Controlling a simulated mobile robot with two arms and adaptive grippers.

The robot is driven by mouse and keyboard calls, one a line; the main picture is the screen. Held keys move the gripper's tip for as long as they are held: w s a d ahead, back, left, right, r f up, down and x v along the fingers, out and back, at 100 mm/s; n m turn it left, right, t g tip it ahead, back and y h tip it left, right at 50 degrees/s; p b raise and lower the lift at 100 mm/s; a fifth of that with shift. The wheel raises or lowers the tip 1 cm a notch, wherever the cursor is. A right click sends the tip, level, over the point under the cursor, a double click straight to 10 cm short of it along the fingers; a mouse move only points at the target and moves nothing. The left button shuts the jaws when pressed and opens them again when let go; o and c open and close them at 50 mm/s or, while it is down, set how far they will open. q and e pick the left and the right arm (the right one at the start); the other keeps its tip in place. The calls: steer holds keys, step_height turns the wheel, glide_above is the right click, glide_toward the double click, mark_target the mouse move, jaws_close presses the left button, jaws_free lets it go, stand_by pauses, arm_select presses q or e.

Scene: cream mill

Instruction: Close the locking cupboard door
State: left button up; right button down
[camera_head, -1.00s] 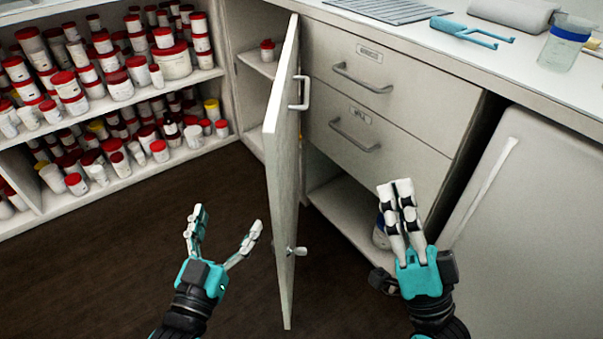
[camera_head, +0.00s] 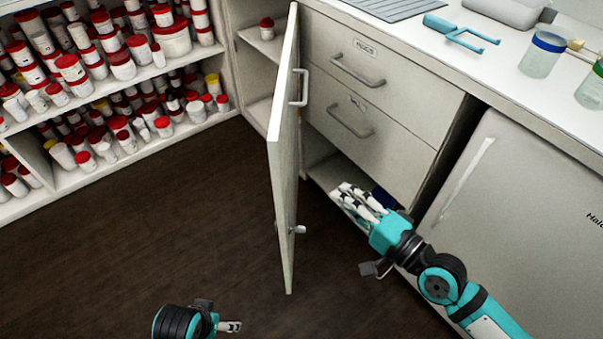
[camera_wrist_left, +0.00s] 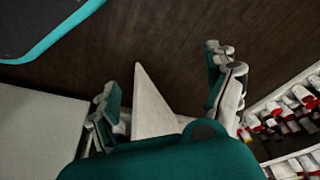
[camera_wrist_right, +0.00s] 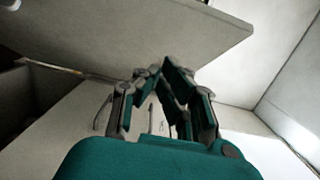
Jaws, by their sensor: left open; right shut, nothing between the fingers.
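The white cupboard door (camera_head: 284,150) stands open, sticking out into the room from the front of the units. Its right face carries a bar handle (camera_head: 303,87) and, lower down, a small metal latch (camera_head: 299,229). My right gripper (camera_head: 347,194) is right of the door, apart from it, in front of the low open space under the drawers. It is shut and empty; its fingers also show together in the right wrist view (camera_wrist_right: 160,80). My left gripper (camera_head: 230,326) is low in the head view, mostly cut off. The left wrist view shows its fingers (camera_wrist_left: 165,80) spread, a pale wedge-shaped surface between them in the picture.
Shelves of red-capped jars (camera_head: 120,65) stand at left. Drawers (camera_head: 375,85) are right of the door, beside a grey fridge-like unit (camera_head: 525,190). The counter (camera_head: 440,65) holds a blue tool (camera_head: 460,33) and glass jars (camera_head: 541,55). The dark floor (camera_head: 180,215) left of the door is clear.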

glide_toward(285, 164)
steer(key=w, duration=0.2)
arm_select(q)
steer(key=shift+f+p, duration=0.3)
steer(key=shift+f, duration=1.05)
arm_select(e)
steer(key=shift+w+a+r, duration=0.15)
steer(key=shift+w+a, duration=0.1)
steer(key=shift+a, duration=0.6)
steer(key=shift+w+a+r, duration=0.2)
steer(key=shift+w+a, duration=0.05)
steer(key=shift+a, duration=0.6)
